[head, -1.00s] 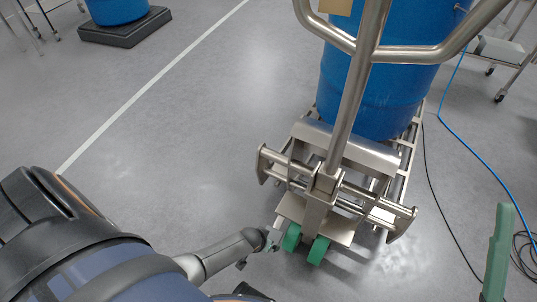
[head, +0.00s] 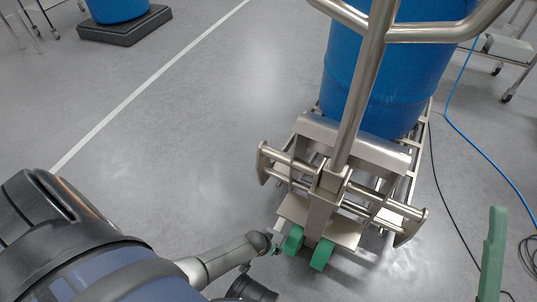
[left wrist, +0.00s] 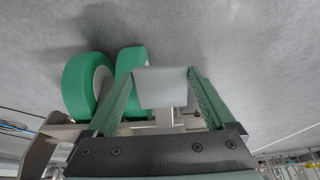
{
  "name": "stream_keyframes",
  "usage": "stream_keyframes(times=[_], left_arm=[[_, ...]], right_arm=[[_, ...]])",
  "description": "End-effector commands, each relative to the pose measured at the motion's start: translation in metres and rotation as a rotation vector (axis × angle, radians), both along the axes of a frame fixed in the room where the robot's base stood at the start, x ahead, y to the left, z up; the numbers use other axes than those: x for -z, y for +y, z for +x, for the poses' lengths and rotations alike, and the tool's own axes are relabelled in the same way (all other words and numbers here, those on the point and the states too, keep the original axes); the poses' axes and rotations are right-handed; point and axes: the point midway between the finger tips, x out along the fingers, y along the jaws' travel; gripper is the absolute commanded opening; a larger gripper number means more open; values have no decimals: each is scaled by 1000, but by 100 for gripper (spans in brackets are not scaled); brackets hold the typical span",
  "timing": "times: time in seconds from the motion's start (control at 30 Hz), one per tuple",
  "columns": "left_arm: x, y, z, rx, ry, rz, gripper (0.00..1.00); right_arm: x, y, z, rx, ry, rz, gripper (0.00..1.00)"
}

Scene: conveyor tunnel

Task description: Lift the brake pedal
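A steel drum trolley (head: 322,190) with green wheels (head: 308,250) stands right of centre in the head view. My left gripper (head: 274,243) is low at its near side, just left of the wheels. In the left wrist view, a light grey plate (left wrist: 162,90), apparently the brake pedal, shows between the green fingers of the left gripper. The fingers are apart, one at each side of the plate; I cannot tell whether they touch it. A green upright piece (head: 493,255) at right looks like one finger of my right gripper; the rest is out of frame.
A blue drum (head: 385,75) stands on the trolley, below the steel handle (head: 362,85). A blue cable (head: 485,165) and dark cables lie on the floor at right. Another blue drum (head: 118,8) stands on a black base at back left.

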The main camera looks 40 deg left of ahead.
Motion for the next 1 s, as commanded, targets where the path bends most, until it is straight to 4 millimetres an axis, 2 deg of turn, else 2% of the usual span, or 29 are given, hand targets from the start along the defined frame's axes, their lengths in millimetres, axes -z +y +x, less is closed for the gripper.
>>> stream_keyframes(times=[0.07,0.73,1.0], left_arm=[[0,0,0,0,0,0,78],[0,0,0,0,1,-1,2],[-4,0,1,-1,17,-2,0]], right_arm=[[0,0,0,-1,0,1,71],[0,0,0,0,2,2,71],[-5,0,0,0,2,3,71]])
